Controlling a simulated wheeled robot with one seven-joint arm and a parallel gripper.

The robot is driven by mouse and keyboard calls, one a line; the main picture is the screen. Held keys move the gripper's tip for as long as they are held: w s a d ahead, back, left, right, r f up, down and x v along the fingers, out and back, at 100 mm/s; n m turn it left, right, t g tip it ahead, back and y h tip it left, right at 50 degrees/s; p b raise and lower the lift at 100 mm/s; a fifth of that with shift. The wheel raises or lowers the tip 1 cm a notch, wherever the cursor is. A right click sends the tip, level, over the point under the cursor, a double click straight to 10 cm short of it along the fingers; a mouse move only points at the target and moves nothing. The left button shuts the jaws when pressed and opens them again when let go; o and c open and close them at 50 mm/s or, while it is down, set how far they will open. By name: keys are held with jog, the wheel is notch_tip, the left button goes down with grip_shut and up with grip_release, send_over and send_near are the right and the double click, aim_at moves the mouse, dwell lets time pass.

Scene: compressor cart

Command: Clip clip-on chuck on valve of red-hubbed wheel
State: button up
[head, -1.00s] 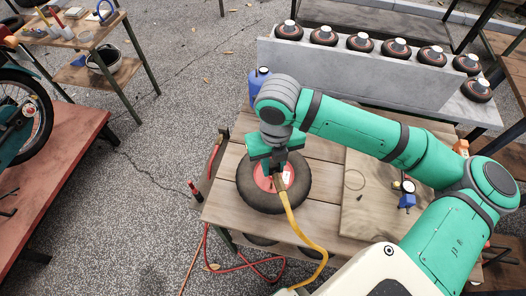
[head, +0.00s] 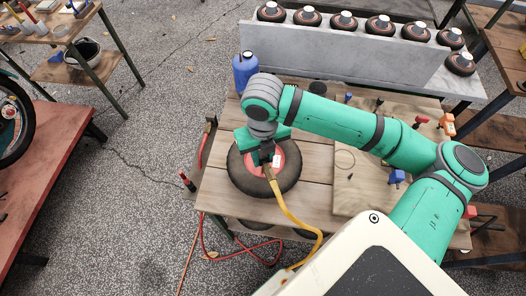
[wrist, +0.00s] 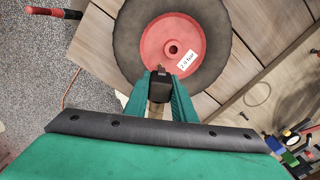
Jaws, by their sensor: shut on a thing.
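The red-hubbed wheel (head: 240,181) lies flat on the slatted wooden cart top. In the wrist view its black tyre (wrist: 226,25) and red hub (wrist: 152,49) show, with a white label reading about 2.0 bar. My gripper (head: 264,160) is over the near part of the hub. In the wrist view my gripper (wrist: 160,82) is shut on the dark clip-on chuck (wrist: 157,72), whose tip is at the hub's near edge. The yellow hose (head: 289,213) runs from the chuck toward the lower right. The valve is hidden, so I cannot tell whether the chuck is on it.
A blue bottle (head: 245,72) stands at the cart's back left corner. A plywood board (head: 354,199) with small blue and red parts lies to the right. A grey panel (head: 330,55) with several small wheels stands behind. A red hose (head: 237,253) hangs at the front left.

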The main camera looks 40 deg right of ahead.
aim_at(263, 163)
jog(key=shift+f, duration=0.85)
jog(key=shift+f, duration=1.05)
dwell(1.1)
jog(key=o, duration=1)
jog(key=shift+o, duration=0.2)
notch_tip(263, 163, up, 11)
jog(key=shift+f, duration=0.15)
dwell(0.3)
